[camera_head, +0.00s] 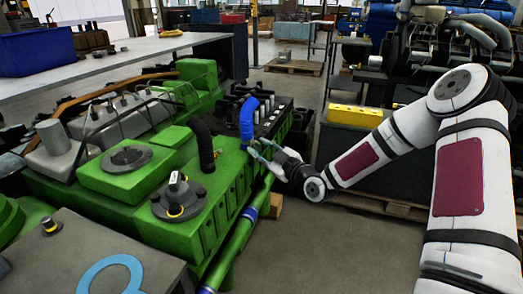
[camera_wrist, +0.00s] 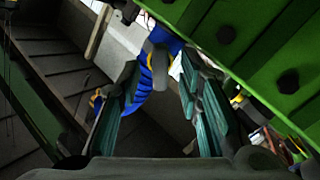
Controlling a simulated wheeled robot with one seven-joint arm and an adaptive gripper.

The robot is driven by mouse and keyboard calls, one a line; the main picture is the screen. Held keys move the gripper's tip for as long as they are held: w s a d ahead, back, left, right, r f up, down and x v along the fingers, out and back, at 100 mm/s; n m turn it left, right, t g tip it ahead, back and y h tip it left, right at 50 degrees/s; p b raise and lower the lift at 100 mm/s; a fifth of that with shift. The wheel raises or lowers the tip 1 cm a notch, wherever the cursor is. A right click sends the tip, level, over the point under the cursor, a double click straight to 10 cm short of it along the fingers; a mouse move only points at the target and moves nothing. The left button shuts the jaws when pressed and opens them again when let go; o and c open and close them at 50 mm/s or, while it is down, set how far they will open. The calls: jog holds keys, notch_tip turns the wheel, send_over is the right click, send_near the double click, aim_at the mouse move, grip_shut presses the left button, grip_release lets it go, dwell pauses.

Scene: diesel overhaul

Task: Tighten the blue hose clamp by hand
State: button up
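A blue hose (camera_head: 247,115) rises in a bend from the green engine block, and it also shows between the fingers in the wrist view (camera_wrist: 165,42). A grey rounded tab (camera_wrist: 159,65), which looks like the key of the hose clamp, stands in front of the hose. The clamp band itself is hard to make out. My gripper (camera_head: 262,150) is beside the lower end of the hose, on its right in the head view. In the wrist view its two teal fingers (camera_wrist: 160,72) are apart, one on each side of the tab. I cannot tell whether they touch it.
The green engine (camera_head: 230,190) fills the left and middle, with a black hose (camera_head: 202,143) standing on it. A green pipe (camera_head: 238,235) runs along its side. A yellow box (camera_head: 355,116) lies behind my arm. Open floor (camera_head: 320,245) lies right of the engine.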

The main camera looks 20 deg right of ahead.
grip_shut()
jog(key=shift+m, duration=0.4)
